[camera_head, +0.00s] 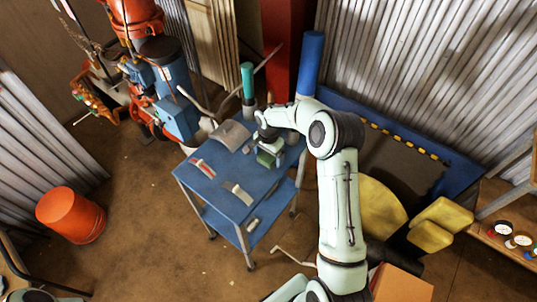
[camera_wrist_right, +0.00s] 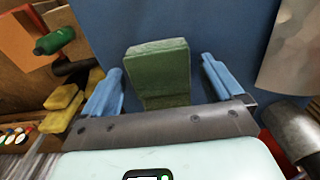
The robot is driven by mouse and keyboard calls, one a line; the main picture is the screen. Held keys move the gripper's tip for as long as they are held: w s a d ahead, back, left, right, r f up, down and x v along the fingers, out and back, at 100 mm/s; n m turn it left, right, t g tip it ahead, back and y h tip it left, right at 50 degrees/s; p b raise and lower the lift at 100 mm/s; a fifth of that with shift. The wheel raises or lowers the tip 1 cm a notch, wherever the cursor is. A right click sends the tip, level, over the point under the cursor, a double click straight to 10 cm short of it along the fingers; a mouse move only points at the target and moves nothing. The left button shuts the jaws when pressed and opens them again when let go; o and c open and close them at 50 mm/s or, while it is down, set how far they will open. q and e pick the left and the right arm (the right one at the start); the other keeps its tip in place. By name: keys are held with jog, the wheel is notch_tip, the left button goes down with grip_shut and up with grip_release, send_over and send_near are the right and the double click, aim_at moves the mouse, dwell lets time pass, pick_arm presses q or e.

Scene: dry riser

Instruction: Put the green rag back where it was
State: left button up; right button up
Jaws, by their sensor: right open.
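The green rag (camera_head: 265,159) lies on the blue top of the cart (camera_head: 222,208), near its right side; it looks like a folded, block-like pad. In the right wrist view the green rag (camera_wrist_right: 158,76) is between the two blue fingers of my right gripper (camera_wrist_right: 162,65), with a visible gap on each side. My right gripper (camera_head: 270,149) is open and reaches over the cart at the rag, partly covering it in the head view. I cannot tell the exact height of the fingertips above the cart top. My left gripper is not in view.
A grey curved piece (camera_head: 231,134) and red and pale tools (camera_head: 203,168) share the cart top. A green-topped cylinder (camera_head: 247,80) and blue post (camera_head: 312,62) rise behind it. An orange bucket (camera_head: 71,214) stands left. Yellow pieces (camera_head: 440,222) lie right. Floor left of the cart is open.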

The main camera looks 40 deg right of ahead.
aim_at(269, 157)
notch_tip(269, 157, up, 12)
dwell(0.4)
jog(key=shift+s, duration=0.1)
dwell(0.4)
